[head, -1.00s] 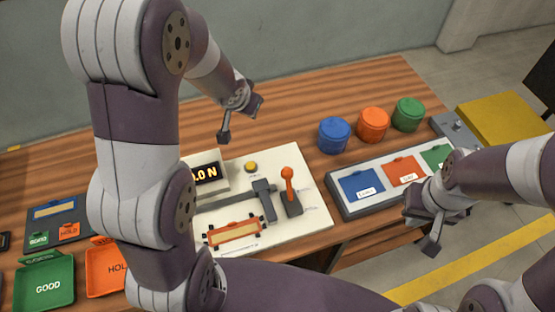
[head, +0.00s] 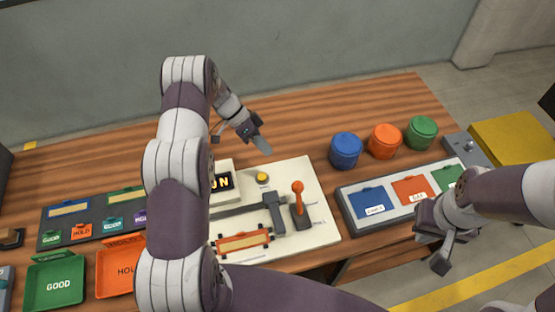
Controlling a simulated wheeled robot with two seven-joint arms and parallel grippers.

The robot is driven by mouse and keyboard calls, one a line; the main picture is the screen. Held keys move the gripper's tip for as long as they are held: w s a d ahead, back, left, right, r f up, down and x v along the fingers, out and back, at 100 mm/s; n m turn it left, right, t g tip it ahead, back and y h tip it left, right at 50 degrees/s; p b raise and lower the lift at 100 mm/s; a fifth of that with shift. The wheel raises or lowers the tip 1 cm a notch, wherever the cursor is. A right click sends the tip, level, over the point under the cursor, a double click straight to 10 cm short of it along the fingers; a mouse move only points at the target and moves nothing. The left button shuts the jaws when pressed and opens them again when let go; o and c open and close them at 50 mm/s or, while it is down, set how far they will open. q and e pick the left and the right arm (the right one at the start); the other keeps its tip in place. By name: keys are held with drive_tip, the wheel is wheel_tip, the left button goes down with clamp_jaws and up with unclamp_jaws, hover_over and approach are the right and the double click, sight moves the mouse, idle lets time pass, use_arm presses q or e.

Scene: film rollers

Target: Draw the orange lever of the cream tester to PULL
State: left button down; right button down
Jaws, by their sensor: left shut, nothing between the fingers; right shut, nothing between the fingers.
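An orange-framed roller piece (head: 243,241) lies at the board's front. My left gripper (head: 262,145) is shut and empty, above the board's back edge, behind and left of the lever, apart from it. My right gripper (head: 441,262) is shut and empty at the table's front right.
Blue (head: 345,150), orange (head: 385,141) and green (head: 421,132) round containers stand behind a tray (head: 346,198) with coloured cards. GOOD (head: 55,283) and HOLD (head: 117,268) trays are front left. A yellow surface (head: 510,140) is at right. The table's back is clear.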

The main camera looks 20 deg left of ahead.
sight(298, 196)
use_arm(q)
drive_tip(key=s+d+f+p, duration=0.3)
drive_tip(key=d+f+p, duration=0.3)
drive_tip(key=d, duration=0.2)
drive_tip(key=shift+s+d, duration=0.2)
drive_tip(key=shift+d, duration=0.1)
drive_tip(key=shift+w, duration=0.1)
